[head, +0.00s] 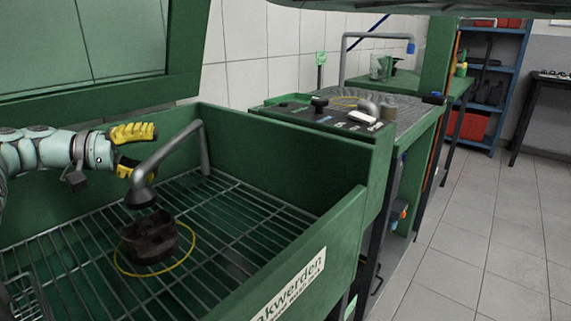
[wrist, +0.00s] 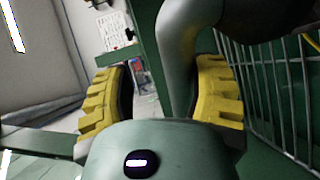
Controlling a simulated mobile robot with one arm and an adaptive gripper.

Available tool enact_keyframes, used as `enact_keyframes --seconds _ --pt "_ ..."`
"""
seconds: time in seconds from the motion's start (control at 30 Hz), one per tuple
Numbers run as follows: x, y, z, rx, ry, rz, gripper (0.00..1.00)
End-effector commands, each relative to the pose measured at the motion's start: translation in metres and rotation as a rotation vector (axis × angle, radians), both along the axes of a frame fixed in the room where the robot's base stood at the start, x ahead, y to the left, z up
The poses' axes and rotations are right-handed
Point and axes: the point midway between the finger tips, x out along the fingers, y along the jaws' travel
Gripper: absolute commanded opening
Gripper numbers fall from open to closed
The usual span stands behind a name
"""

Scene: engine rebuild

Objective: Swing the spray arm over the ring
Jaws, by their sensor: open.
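The spray arm (head: 167,150) is a grey bent pipe. It rises from a post at the back of the green wash basin and reaches left and forward, ending in a dark nozzle head (head: 140,196). The yellow ring (head: 189,255) lies on the grid around a dark round part (head: 150,238). The nozzle appears above the ring's rear left; exact alignment cannot be told. My gripper (head: 143,151) is open, beside the pipe on its left, with the lower finger partly hidden. In the wrist view the pipe (wrist: 178,55) shows between the yellow fingers (wrist: 163,85), nearer the right one; contact is unclear.
The basin wall (head: 300,160) stands close behind and right of the pipe. A raised green lid (head: 100,85) hangs over the left side. A wire basket (head: 22,298) sits at the lower left of the grid (head: 240,222). Bare grid lies right of the ring.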

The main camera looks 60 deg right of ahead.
Motion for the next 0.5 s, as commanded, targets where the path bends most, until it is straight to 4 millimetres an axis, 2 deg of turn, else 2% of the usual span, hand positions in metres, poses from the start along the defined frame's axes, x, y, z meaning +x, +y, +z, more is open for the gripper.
enact_keyframes --seconds 0.1,0.3,0.5 --pt "0.001 0.001 0.027 -0.005 -0.006 0.001 0.54" --pt "0.0 0.0 0.063 -0.003 -0.005 -0.001 0.54" --pt "0.0 0.0 0.079 -0.003 0.0 0.0 0.54"
